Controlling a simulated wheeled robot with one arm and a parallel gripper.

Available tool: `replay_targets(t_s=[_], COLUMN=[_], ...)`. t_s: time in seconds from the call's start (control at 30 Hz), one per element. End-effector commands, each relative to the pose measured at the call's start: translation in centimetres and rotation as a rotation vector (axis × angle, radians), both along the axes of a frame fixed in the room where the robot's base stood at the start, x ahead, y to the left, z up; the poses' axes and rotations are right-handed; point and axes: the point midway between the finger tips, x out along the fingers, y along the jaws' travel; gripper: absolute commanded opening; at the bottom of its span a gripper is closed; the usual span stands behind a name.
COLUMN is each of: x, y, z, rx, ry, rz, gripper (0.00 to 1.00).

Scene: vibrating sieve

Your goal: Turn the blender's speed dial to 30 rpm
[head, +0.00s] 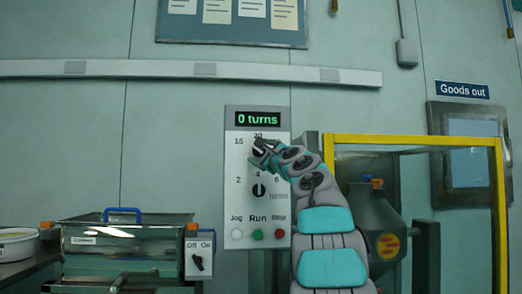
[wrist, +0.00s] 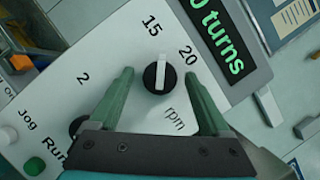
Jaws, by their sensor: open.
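The control panel (head: 230,205) on the wall has a green display (head: 258,119) reading "0 turns". Its upper dial is the rpm speed dial (wrist: 160,77), black with a white pointer bar. In the wrist view the bar lines up roughly with the 15 mark (wrist: 152,25); the 20 mark (wrist: 187,55) is to its right. No 30 mark is visible. My gripper (wrist: 158,76) is open, with one green finger on each side of the dial and gaps showing. In the head view my gripper (head: 263,151) partly covers this dial.
A yellow-framed guard (head: 328,150) around a grey machine (head: 372,220) stands close right of my arm. A box with an Off/On switch (head: 197,262) is at lower left.

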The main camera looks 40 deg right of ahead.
Motion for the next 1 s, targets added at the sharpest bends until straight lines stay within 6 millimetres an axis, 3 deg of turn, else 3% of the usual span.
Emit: replay_targets(t_s=[0.2,0.9,1.0], x=[0.00,0.00,0.01], y=[0.02,0.06,0.05], z=[-0.03,-0.03,-0.05], rx=[0.000,0.000,0.001], ry=[0.000,0.001,0.001], rz=[0.000,0.001,0.001], gripper=[0.80,0.01,0.00])
